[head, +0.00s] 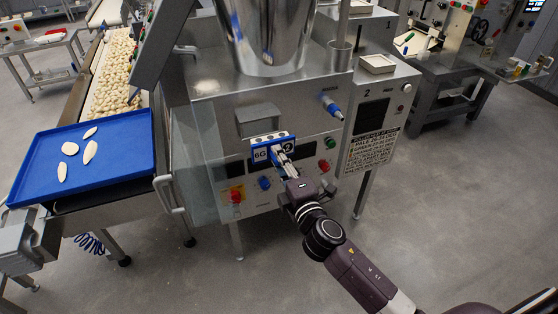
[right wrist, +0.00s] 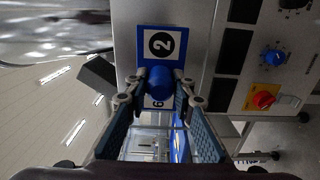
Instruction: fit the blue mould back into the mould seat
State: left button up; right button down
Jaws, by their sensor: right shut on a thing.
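The blue mould (head: 254,159) is at the front of the steel machine, with white labels reading 6G and 2 and a pale top edge with dark holes. My right gripper (head: 281,161) is shut on its front. In the right wrist view, the fingers (right wrist: 158,92) close on the round blue knob (right wrist: 158,81) of the mould, below the 2 label. The grey hooded box (head: 259,120) on the machine front, likely the mould seat, is just above the mould. I cannot tell whether the mould touches it or sits in it. My left gripper is not in view.
A blue-handled valve (head: 332,107) sticks out at the upper right. A blue tray (head: 105,160) with several dough pieces is at the left. The floor (head: 450,190) at the right is clear.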

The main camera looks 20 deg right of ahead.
aim_at(267, 136)
jog(key=shift+r, duration=0.1)
jog(key=shift+s, duration=0.1)
jog(key=shift+w, duration=0.55)
jog(key=shift+w+b, duration=0.3)
jog(key=shift+w, duration=1.6)
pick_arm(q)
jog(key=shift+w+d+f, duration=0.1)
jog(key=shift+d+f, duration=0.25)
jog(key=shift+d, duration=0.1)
pick_arm(e)
jog(key=shift+w+a, duration=0.1)
jog(key=shift+w, duration=0.35)
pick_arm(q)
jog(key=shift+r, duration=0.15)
pick_arm(e)
jog(key=shift+r, duration=0.1)
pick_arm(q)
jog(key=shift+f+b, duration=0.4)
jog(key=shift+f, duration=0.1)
pick_arm(e)
jog(key=shift+w, duration=2.2)
